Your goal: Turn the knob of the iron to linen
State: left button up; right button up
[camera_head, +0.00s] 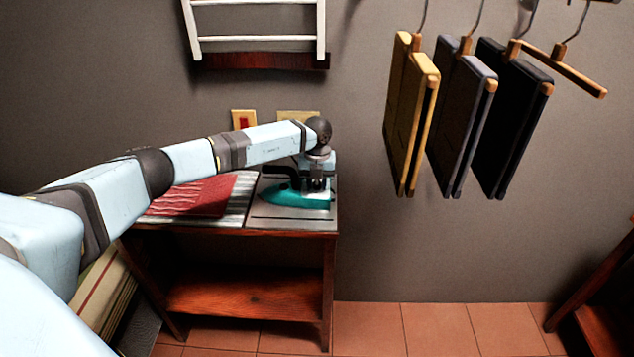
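A teal and black iron (290,197) rests flat on the grey plate at the right end of a small wooden table. My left arm reaches in from the left, and its gripper (316,184) points down right over the iron. The gripper and wrist cover the upper part of the iron, so the knob is hidden and I cannot see its setting. I cannot tell whether the fingers touch the iron or whether they are open or shut. My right gripper is not in view.
A folded red cloth (202,197) lies on a striped cloth to the left on the table. Folded garments hang on hangers at the right, the nearest being yellow (408,115). A white rack (257,38) is on the wall above. Tiled floor (435,328) is open to the right.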

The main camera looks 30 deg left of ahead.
pick_arm(q)
jog(key=shift+c, duration=1.4)
